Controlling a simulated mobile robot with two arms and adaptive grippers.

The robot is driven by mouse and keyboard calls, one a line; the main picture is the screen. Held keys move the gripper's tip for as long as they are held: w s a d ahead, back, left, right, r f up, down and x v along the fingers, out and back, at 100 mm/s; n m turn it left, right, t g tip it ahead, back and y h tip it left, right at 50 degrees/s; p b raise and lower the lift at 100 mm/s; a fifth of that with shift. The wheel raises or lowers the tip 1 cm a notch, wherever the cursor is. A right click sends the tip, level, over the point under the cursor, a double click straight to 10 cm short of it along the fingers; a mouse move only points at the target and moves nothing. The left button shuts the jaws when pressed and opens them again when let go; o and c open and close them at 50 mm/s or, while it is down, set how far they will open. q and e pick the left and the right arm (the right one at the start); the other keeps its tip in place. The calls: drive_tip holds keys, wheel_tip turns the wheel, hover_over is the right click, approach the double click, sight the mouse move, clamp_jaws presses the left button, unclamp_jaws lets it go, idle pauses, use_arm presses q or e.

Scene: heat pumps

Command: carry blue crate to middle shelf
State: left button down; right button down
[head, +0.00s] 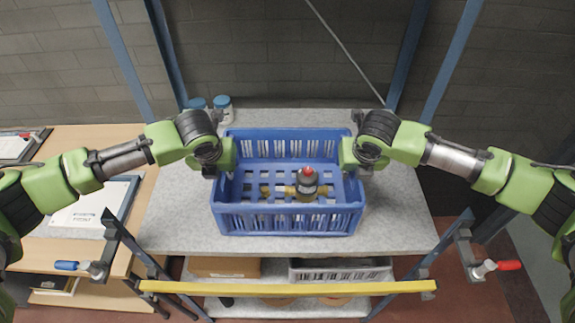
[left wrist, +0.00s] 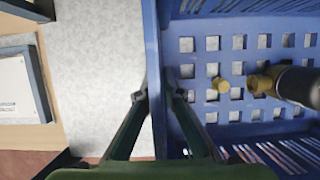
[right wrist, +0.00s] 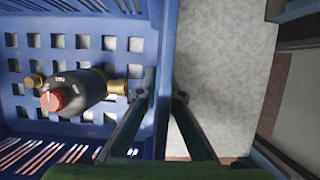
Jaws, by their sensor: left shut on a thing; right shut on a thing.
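The blue crate (head: 288,222) is upright on or just above the grey speckled middle shelf (head: 180,215); I cannot tell whether it touches. A dark pump part with a red cap and brass ends (head: 306,184) lies inside it. My left gripper (head: 222,160) is shut on the crate's left wall; in the left wrist view its fingers (left wrist: 158,98) straddle that wall. My right gripper (head: 352,160) is shut on the right wall; in the right wrist view its fingers (right wrist: 165,97) straddle it. The wall parts between the fingers are hidden.
Blue-capped jars (head: 222,104) stand behind the crate at the back left. Blue rack posts rise at the back. A yellow bar (head: 288,287) crosses the front. A lower shelf holds a cardboard box (head: 224,266) and a grey crate (head: 340,273). A wooden table (head: 75,140) is at left.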

use_arm(q)
drive_tip(key=c, duration=2.4)
unclamp_jaws()
drive_tip(key=shift+a+f, duration=0.15)
drive_tip(key=shift+c, duration=0.2)
use_arm(e)
drive_tip(key=c, duration=2.4)
unclamp_jaws()
drive_tip(key=shift+d+f, duration=0.15)
drive_tip(key=shift+c, duration=0.2)
use_arm(q)
drive_tip(key=shift+o, duration=1.4)
use_arm(e)
drive_tip(key=shift+o, duration=1.4)
use_arm(q)
drive_tip(key=shift+s, duration=0.15)
use_arm(e)
drive_tip(key=shift+s, duration=0.15)
use_arm(q)
drive_tip(key=v, duration=1.1)
drive_tip(key=shift+r, duration=0.35)
drive_tip(key=shift+s+r, duration=0.15)
drive_tip(key=shift+r, duration=0.05)
use_arm(e)
drive_tip(key=shift+s+r, duration=0.15)
drive_tip(key=shift+r, duration=0.5)
drive_tip(key=v, duration=1)
drive_tip(key=shift+s+r, duration=0.25)
drive_tip(key=shift+r, duration=0.1)
